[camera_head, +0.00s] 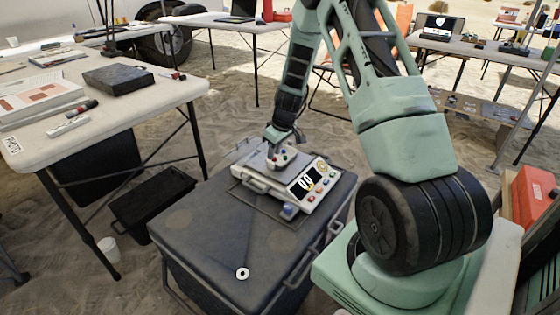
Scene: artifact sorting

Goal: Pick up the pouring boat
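A digital scale (308,184) with a lit display and colored buttons sits on the lid of a dark crate (205,225). A small pale dish (272,164), which may be the pouring boat, rests on or just above the scale's pan, with a few colored bits showing on it. My gripper (281,143) reaches down from above and behind, its end at the dish. The fingertips are small and partly hidden, so I cannot tell whether they touch or grip the dish.
A small white ring (242,273) lies on the crate lid's front. A white table (150,98) at left holds a black box (118,79), papers and markers. An open black bin (152,200) is on the sand. A red box (533,193) stands at right.

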